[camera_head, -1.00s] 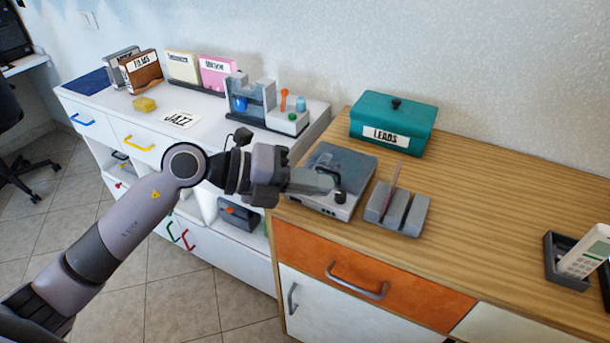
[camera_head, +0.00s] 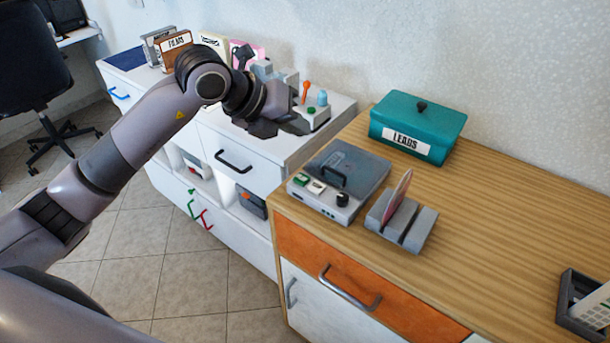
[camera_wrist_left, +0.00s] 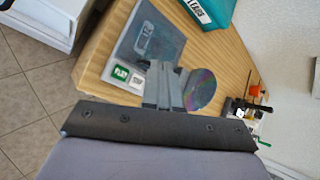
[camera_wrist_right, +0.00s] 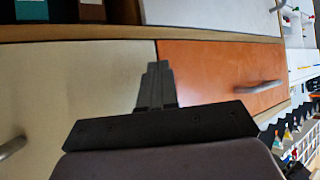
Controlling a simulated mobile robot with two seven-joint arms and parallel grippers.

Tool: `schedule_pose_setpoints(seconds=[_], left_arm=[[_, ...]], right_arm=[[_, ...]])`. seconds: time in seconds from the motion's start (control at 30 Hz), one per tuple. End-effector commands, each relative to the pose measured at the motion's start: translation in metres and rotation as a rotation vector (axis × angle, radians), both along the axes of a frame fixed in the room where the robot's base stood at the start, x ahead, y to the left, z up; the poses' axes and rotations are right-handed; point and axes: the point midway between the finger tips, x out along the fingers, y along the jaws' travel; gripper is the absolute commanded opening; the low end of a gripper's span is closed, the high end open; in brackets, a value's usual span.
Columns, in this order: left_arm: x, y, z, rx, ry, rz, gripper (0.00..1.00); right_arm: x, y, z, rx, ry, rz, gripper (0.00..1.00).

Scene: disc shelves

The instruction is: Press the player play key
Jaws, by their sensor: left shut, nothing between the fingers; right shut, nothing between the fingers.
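The grey disc player (camera_head: 345,165) sits at the left end of the wooden cabinet top, its lid down. Its green play key (camera_head: 301,180) is at the front left corner, beside a white stop key (camera_head: 317,187) and a black knob (camera_head: 342,199). In the left wrist view, the play key (camera_wrist_left: 121,72) reads PLAY and the stop key (camera_wrist_left: 136,79) reads STOP. My left gripper (camera_head: 303,124) is shut and empty, raised behind and left of the player, apart from it. My right gripper (camera_wrist_right: 157,66) is shut and empty in front of drawer fronts; the head view does not show it.
A grey rack (camera_head: 402,220) holding an upright disc (camera_head: 398,194) stands right of the player. A teal LEADS box (camera_head: 417,125) is behind. A dark tray (camera_head: 590,305) with a white handset is at right. The middle of the wooden top is clear.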

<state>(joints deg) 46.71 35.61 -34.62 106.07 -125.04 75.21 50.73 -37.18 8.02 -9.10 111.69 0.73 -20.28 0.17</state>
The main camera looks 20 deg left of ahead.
Motion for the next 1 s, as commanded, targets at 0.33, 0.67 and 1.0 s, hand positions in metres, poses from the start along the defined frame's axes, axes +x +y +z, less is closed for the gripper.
schedule_pose_setpoints(seconds=[0.33,0.67,1.0], left_arm=[[0.000,0.000,-0.001,0.000,0.000,0.000,0.00],[0.000,0.000,-0.026,0.000,0.001,-0.001,0.00],[0.000,0.000,-0.075,-0.001,0.001,-0.001,0.00]], right_arm=[[0.000,0.000,-0.001,0.001,0.000,0.001,0.00],[0.000,0.000,-0.018,0.001,0.000,0.001,0.00],[0.000,0.000,-0.053,0.001,0.002,0.000,0.00]])
